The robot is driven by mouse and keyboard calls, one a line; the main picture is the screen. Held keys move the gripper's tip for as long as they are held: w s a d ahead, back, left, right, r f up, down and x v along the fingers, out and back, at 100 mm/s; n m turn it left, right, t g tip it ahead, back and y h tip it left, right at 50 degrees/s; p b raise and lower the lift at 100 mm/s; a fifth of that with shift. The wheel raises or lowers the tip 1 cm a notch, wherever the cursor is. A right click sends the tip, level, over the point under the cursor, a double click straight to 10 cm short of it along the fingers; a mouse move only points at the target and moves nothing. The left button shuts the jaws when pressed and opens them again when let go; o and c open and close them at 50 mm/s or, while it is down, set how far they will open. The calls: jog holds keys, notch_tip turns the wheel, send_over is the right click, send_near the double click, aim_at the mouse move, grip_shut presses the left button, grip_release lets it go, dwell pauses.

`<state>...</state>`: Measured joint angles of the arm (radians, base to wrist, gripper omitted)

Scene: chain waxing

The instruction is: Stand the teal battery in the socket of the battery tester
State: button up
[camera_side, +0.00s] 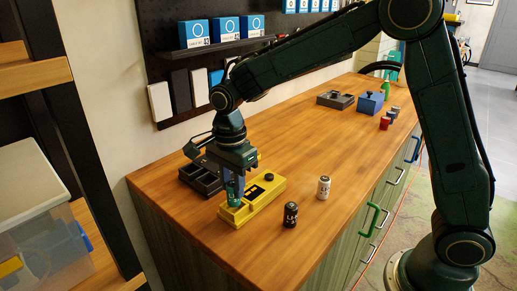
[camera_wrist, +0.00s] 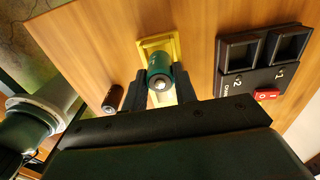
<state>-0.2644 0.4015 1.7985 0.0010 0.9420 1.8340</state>
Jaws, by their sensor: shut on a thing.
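The teal battery (camera_wrist: 159,72) is held upright between the fingers of my gripper (camera_wrist: 165,88) in the wrist view. In the side view my gripper (camera_side: 233,189) points down with the teal battery (camera_side: 237,193) between its fingers. It is over the near left end of the yellow battery tester (camera_side: 262,192), where the socket is. The battery's lower end and the socket are hidden, so I cannot tell whether it is seated. The tester's yellow end (camera_wrist: 174,42) shows behind the battery in the wrist view.
A black battery (camera_side: 290,215) and a white battery (camera_side: 324,187) stand right of the tester. A dark tray (camera_side: 335,99), a blue box (camera_side: 370,103) and small coloured items (camera_side: 385,123) are farther back. The middle of the wooden counter (camera_side: 310,145) is clear.

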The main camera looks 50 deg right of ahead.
jog(key=shift+f, duration=1.25)
jog(key=shift+f, duration=0.15)
jog(key=o, duration=1)
notch_tip(320, 180, up, 12)
jog(key=shift+f, duration=0.1)
jog(key=shift+r, duration=0.3)
